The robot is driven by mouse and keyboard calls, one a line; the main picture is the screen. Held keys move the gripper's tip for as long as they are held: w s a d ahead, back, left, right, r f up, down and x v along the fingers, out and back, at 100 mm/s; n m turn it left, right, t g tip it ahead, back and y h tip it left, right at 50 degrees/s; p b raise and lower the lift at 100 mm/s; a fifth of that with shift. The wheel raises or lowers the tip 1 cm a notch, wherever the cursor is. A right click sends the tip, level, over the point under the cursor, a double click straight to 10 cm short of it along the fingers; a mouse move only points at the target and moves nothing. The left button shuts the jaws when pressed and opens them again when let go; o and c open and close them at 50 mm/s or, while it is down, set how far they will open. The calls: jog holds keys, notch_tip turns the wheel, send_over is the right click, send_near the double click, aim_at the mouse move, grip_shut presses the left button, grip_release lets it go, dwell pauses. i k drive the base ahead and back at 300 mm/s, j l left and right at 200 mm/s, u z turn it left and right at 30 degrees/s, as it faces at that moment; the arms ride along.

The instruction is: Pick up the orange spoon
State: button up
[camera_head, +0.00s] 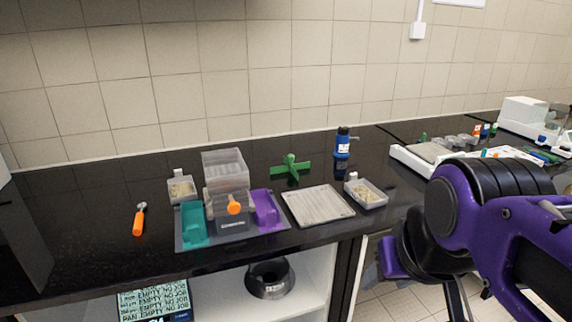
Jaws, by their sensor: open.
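The orange spoon (139,220) lies on the black counter at the left, with its orange handle toward the front edge and a small metal end toward the wall. Nothing covers it. My gripper (385,264) is low at the right, in front of the counter edge and far from the spoon. It is open and partly hidden by my own purple and black arm; nothing shows in it.
Right of the spoon stands a grey tray (183,245) with a teal holder (194,228), a clear box device with an orange knob (234,206) and a purple holder (266,212). Beyond are a flat pad (318,205), sample containers and a blue bottle (342,143). Counter around the spoon is clear.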

aim_at(138, 228)
jog(key=j+z, duration=0.3)
jog(key=k+j+z, duration=0.25)
jog(key=j, duration=0.2)
jog(key=j+z, duration=0.15)
jog(key=j, duration=0.25)
jog(key=k+j+z, duration=0.1)
jog(key=j, duration=0.35)
jog(key=k+j, duration=0.15)
jog(key=j, duration=0.15)
jog(key=k+j, duration=0.1)
jog(key=j, duration=0.25)
jog(key=k+j, duration=0.15)
jog(key=j, duration=0.15)
jog(key=k+j, duration=0.15)
jog(key=j, duration=0.2)
jog(key=z, duration=0.05)
